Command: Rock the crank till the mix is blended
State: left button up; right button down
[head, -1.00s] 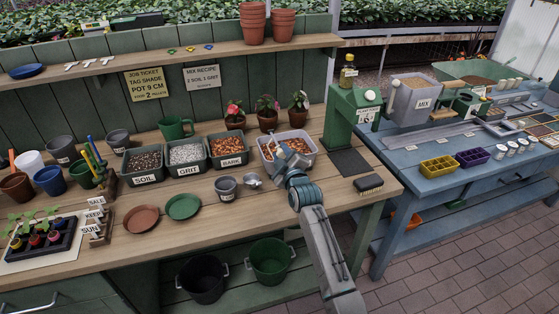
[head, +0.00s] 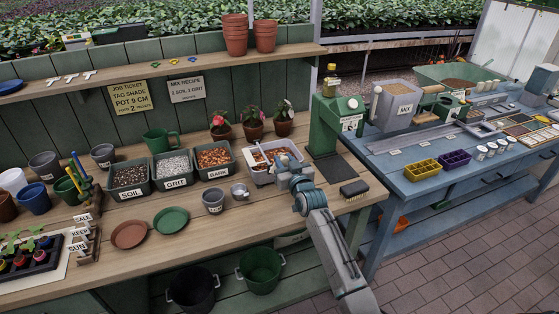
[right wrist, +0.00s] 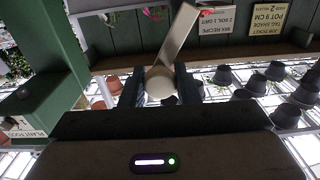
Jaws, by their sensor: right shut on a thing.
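A grey tub (head: 259,176) with brown-orange mix in it stands at the right part of the wooden bench in the head view. A pale flat bar (right wrist: 178,36) with a round cream knob (right wrist: 160,83), which looks like the crank, shows in the right wrist view. My right gripper (right wrist: 160,90) is shut on the knob, one dark finger on each side. In the head view, my right gripper (head: 281,160) is over the tub and hides part of it and its contents. How well the mix is blended cannot be told. My left gripper is out of view.
Bins of soil (head: 131,194), grit (head: 177,183) and bark (head: 216,173) stand left of the tub. Potted flowers (head: 252,131) stand behind it. A green press (head: 327,125) and a brush (head: 354,188) are to the right. A small grey pot (head: 213,207) stands in front.

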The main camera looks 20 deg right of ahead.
jog(key=m, duration=0.1)
jog(key=d+f+m, duration=0.1)
jog(key=m, duration=0.1)
jog(key=shift+d, duration=0.2)
jog(key=shift+d+f+m, duration=0.3)
jog(key=shift+f+m, duration=0.15)
jog(key=shift+m, duration=0.55)
jog(key=c, duration=1.1)
grip_release()
jog(key=shift+c, duration=0.2)
jog(key=shift+s, duration=0.1)
jog(key=s+b, duration=0.1)
jog(key=s, duration=0.9)
jog(key=shift+s+d, duration=0.25)
jog(key=shift+s, duration=0.05)
